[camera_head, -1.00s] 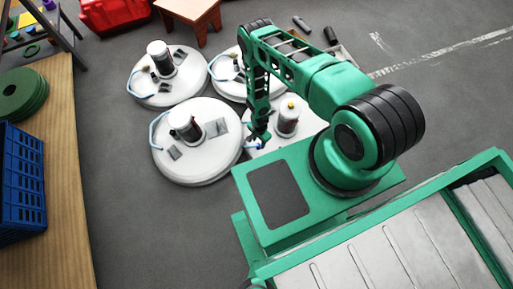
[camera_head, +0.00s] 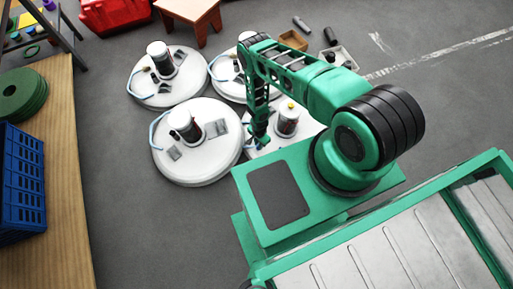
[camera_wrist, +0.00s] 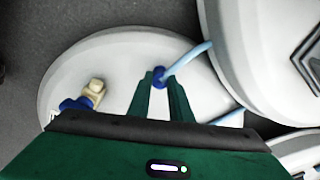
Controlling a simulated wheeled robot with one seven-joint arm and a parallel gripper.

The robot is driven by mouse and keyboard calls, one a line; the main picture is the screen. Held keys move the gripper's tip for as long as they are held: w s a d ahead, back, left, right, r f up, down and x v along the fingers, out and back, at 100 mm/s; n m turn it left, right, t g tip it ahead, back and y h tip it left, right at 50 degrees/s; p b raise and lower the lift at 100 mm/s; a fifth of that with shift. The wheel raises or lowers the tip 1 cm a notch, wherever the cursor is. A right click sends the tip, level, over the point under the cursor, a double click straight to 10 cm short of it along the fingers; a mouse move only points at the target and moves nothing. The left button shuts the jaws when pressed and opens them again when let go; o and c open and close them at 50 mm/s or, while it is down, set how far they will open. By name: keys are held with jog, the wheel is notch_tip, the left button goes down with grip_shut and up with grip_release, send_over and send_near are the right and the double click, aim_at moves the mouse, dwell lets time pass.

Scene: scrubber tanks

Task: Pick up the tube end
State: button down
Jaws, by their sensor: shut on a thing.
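In the wrist view my gripper (camera_wrist: 160,80) is shut on the blue tube end (camera_wrist: 159,74), which sits between the two green fingertips. A light blue tube (camera_wrist: 188,58) runs from it to the upper right and shows again lower right beside a finger. A white round tank top (camera_wrist: 108,55) lies below the gripper. A beige fitting with a blue collar (camera_wrist: 83,98) stands on that top, left of the fingers and apart from them. In the head view my gripper (camera_head: 258,140) is small at the front tank top (camera_head: 262,150), and the tube end is too small to make out.
Three other white round tops (camera_head: 195,152) with upright cylinders and blue tubes stand close by. A wooden bench (camera_head: 62,190) with a blue crate (camera_head: 20,180) is at the left. A stool (camera_head: 192,15) and a red case (camera_head: 112,12) are at the back. Grey floor is clear between bench and tanks.

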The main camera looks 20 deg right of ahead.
jog(key=shift+r, duration=0.1)
jog(key=shift+w+r, duration=0.1)
jog(key=shift+r, duration=0.45)
notch_tip(320, 180, up, 3)
jog(key=shift+f, duration=0.15)
jog(key=s+a+r, duration=0.6)
jog(key=a+r, duration=0.2)
jog(key=a, duration=0.2)
jog(key=shift+s, duration=0.2)
jog(key=shift+d+f, duration=0.1)
jog(key=shift+d, duration=0.05)
jog(key=s+d, duration=0.2)
jog(key=d, duration=2.4)
jog(key=shift+s+f, duration=0.35)
jog(key=shift+a, duration=0.1)
